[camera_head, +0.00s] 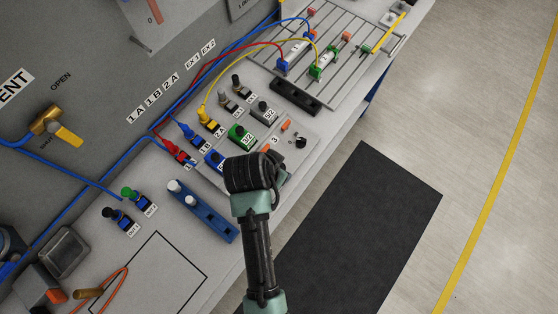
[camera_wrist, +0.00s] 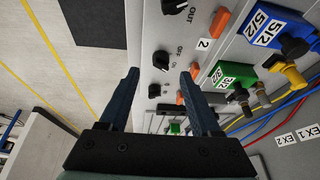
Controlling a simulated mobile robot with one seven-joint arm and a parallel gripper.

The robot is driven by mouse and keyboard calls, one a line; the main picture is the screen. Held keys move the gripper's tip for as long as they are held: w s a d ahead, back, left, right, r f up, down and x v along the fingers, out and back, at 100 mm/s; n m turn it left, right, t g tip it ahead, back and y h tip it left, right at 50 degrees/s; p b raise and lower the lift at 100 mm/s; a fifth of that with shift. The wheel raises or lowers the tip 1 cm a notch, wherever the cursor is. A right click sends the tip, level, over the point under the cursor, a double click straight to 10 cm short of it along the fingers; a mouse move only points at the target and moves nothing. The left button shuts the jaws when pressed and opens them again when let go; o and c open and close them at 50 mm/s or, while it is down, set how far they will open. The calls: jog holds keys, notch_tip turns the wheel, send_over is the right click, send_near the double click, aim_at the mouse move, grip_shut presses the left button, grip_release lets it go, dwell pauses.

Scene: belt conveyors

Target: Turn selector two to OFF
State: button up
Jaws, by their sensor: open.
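Selector two is a small black knob (camera_wrist: 160,60) in the wrist view, with OFF and ON printed beside it. An orange block (camera_wrist: 196,70) and the number 2 (camera_wrist: 204,44) lie to its right. Its exact pointer direction is too small to tell. My gripper (camera_wrist: 158,77) is open and empty, and the knob shows between and just beyond its two blue fingertips. In the head view my arm and gripper hide this knob. The far selector marked 3 (camera_head: 300,141) shows there.
Another black selector (camera_wrist: 174,6) sits above in the wrist view. A blue rack (camera_head: 203,213) lies on the bench left of my arm. The floor right of the bench is open.

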jog(key=shift+x, duration=2.65)
grip_shut()
